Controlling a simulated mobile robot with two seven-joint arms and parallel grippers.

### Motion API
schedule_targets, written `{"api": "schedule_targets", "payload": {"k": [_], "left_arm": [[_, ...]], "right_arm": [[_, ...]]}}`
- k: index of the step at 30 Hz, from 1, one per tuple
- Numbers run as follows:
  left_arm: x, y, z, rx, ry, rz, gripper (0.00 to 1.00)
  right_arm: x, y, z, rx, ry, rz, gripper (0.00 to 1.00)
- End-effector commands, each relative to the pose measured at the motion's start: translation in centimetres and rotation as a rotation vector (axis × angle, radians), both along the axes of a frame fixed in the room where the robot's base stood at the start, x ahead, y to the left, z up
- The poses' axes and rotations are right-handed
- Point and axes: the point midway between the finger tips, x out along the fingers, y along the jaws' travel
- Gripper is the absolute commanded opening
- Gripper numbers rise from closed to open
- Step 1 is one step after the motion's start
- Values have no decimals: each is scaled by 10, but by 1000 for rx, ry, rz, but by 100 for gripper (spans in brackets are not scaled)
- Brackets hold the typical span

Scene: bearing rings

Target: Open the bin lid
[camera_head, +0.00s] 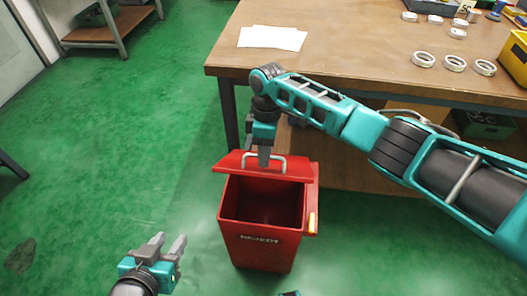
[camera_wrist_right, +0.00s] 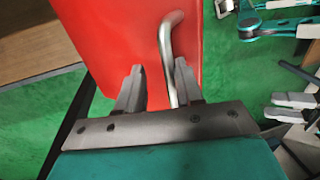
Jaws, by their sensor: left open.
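The red bin (camera_head: 262,250) stands on the floor in front of the table, its dark inside showing. Its red lid (camera_head: 234,162) is raised at the back edge and tilted, with a metal handle (camera_head: 285,163) on it. My right gripper (camera_head: 264,160) reaches down to the lid at the handle. In the right wrist view, the handle bar (camera_wrist_right: 169,50) passes between the right gripper's (camera_wrist_right: 158,82) fingers, close to one finger, with a gap at the other. My left gripper (camera_head: 167,245) is open and empty, low and left of the bin.
The wooden table (camera_head: 350,40) behind the bin carries white papers (camera_head: 272,38), several bearing rings (camera_head: 455,63) and a yellow container (camera_head: 515,55) at the right. A shelf (camera_head: 105,30) stands at the back left.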

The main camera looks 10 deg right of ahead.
Motion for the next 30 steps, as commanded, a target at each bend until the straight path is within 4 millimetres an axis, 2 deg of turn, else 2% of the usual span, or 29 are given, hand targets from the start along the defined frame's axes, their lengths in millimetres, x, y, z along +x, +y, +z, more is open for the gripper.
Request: {"api": "schedule_targets", "payload": {"k": [2, 9, 13, 17, 24, 30], "left_arm": [[0, 1, 0, 3, 0, -2, 40], [0, 1, 1, 6, 0, -4, 40], [0, 1, 5, 6, -1, -4, 40], [0, 1, 12, 5, 0, -3, 40], [0, 1, 24, 5, -2, -2, 40], [1, 0, 29, 0, -4, 0, 40]], "right_arm": [[1, -2, -1, -4, -2, -3, 38], [0, 1, 2, 0, 0, 0, 38], [2, 1, 13, 2, -2, 0, 38], [7, 0, 36, 1, -3, 1, 38], [17, -4, 89, 0, -4, -1, 38], [23, -7, 117, -2, -2, -1, 38]]}}
